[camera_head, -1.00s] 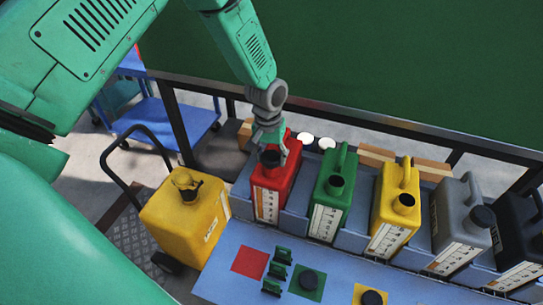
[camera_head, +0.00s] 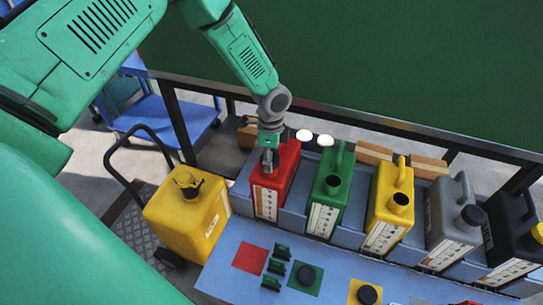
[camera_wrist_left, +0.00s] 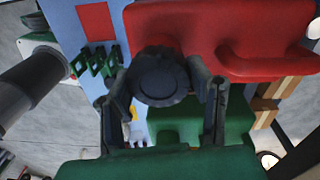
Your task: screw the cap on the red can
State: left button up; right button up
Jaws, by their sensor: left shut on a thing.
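The red can (camera_head: 284,175) stands upright in the first slot of the blue rack, at the left end of the row. My left gripper (camera_head: 268,160) points down over the can's mouth and hides it in the head view. In the left wrist view its two fingers (camera_wrist_left: 167,95) are on either side of the round black cap (camera_wrist_left: 160,77) and shut on it. The cap is at the red can's neck, with the can's red body (camera_wrist_left: 265,25) beside it. I cannot tell how far the cap is threaded. My right gripper is not in view.
A green can (camera_head: 331,187) with a dark open mouth stands right of the red one, then yellow (camera_head: 390,205), grey (camera_head: 455,220) and black cans. The red square (camera_head: 250,257) is bare. Green clips (camera_head: 277,268) lie beside it. A yellow wheeled container (camera_head: 185,220) stands left.

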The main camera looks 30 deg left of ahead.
pick_arm(q)
jog(key=m, duration=0.3)
jog(key=m+p, duration=0.1)
jog(key=m, duration=0.3)
jog(key=shift+w+a+r+m, duration=0.15)
jog(key=shift+m, duration=0.15)
jog(key=m, duration=0.5)
jog(key=shift+w+y, duration=0.1)
jog(key=shift+y, duration=0.2)
jog(key=o, duration=1)
jog(key=shift+w, duration=0.1)
